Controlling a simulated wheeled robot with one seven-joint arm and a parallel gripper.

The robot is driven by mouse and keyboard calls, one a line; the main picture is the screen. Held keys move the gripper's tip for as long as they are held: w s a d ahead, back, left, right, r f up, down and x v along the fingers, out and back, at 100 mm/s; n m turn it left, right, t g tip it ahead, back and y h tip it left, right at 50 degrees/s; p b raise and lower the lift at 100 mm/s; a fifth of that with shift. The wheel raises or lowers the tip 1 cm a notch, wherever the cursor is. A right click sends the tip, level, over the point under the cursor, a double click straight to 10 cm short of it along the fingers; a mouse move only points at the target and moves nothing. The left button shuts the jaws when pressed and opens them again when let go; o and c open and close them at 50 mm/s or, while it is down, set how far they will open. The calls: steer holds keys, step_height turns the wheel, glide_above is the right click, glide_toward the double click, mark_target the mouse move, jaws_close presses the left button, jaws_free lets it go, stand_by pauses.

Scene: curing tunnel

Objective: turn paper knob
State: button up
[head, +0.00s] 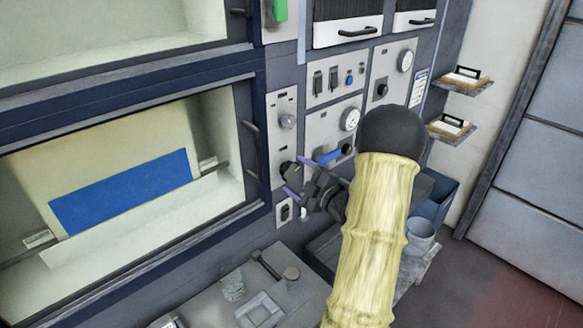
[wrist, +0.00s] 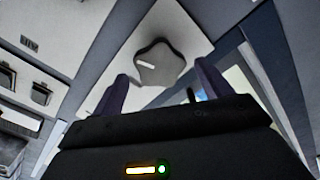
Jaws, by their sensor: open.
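A dark round knob (head: 288,170) sits on the grey control panel just right of the oven-like window. In the wrist view, the lobed knob (wrist: 158,66) has a short white mark pointing to the upper left. No readable label shows that it is the paper knob. My gripper (head: 297,176) is open in front of this panel, its purple fingers spread above and below the knob. In the wrist view, my gripper's fingertips (wrist: 162,76) flank the knob's lower part with nothing between them. I cannot tell whether they touch it.
A small switch (head: 285,213) is below the knob. Shelves (head: 463,83) hang on the right wall.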

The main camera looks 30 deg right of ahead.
steer(key=shift+w+a+p, duration=0.2)
steer(key=shift+w+p, duration=0.15)
steer(key=shift+w, duration=1.1)
steer(key=c, duration=1)
steer(key=shift+m, duration=0.3)
